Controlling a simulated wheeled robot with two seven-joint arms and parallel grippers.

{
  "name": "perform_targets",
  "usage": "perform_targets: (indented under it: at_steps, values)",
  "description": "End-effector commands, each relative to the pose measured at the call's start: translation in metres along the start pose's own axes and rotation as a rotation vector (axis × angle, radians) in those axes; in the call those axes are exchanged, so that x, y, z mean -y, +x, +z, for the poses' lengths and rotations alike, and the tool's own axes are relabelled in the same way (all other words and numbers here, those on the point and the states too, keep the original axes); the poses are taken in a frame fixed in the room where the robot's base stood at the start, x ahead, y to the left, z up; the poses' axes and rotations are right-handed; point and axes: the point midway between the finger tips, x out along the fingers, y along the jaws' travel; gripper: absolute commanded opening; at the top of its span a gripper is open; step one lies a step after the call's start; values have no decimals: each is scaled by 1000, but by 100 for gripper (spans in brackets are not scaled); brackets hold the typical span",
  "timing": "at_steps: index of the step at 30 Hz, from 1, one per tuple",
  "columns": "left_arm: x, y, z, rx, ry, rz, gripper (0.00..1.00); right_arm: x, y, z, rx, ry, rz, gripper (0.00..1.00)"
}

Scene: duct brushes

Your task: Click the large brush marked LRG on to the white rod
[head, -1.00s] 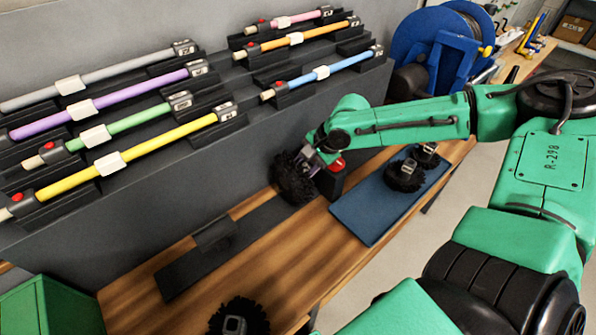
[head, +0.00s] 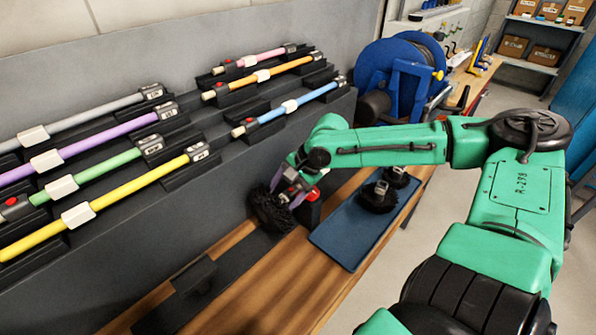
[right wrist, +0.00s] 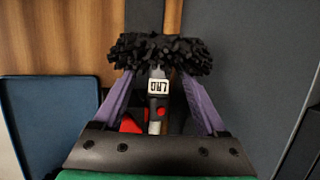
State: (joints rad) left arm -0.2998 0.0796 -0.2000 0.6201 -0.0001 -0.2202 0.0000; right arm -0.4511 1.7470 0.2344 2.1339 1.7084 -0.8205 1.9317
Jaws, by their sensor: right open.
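A large black bristled brush (head: 268,210) is at my right gripper, against the grey panel. In the right wrist view this brush (right wrist: 160,54) has a white label, seen upside down, that appears to read LRG, and a red button below it. My right gripper (head: 287,192) is open; its purple fingers (right wrist: 160,100) stand on either side of the brush's collar, with gaps visible. A short pale piece (right wrist: 155,128) shows below the button; I cannot tell whether it is the white rod's end. No full white rod is identifiable. My left gripper is out of view.
Grey, purple, green, yellow, pink, orange and blue rods lie in holders on the sloped grey panel (head: 230,160). A dark block with a red top (head: 312,194) stands beside the gripper. A blue tray (head: 340,246) holds two smaller brushes. The wooden bench front (head: 270,290) is clear.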

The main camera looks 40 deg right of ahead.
Motion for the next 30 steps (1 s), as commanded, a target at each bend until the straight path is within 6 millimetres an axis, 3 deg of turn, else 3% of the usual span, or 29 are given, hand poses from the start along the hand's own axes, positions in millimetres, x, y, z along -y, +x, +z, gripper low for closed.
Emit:
perform_targets:
  at_steps: [3, 12, 21, 30]
  values:
    - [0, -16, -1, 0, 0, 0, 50, 4, -25, 2, 5, 5, -10, 75]
    - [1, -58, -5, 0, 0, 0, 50, 4, -61, 5, 9, 4, -4, 75]
    - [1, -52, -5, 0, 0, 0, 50, 0, -108, 1, 1, 0, 0, 75]
    - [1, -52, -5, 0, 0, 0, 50, 0, -111, 1, 1, 0, 1, 75]
